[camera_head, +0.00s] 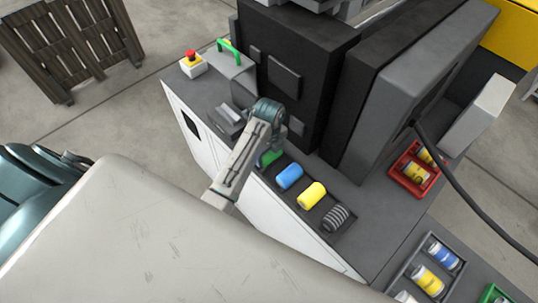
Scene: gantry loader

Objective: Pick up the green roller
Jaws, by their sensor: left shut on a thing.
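The green roller (267,158) lies at the far left end of a row of rollers on the grey worktop, partly hidden behind my left arm. My left gripper (272,146) is at the green roller, below the bent wrist, and is shut on it. The arm covers most of the fingers, so I cannot see whether the roller is lifted. My right gripper is not in view.
A blue roller (289,176), a yellow roller (312,195) and a grey striped roller (338,217) continue the row to the right. Black machine blocks (300,65) stand close behind. A red crate (431,184) stands at right. A red button (191,55) is at back left.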

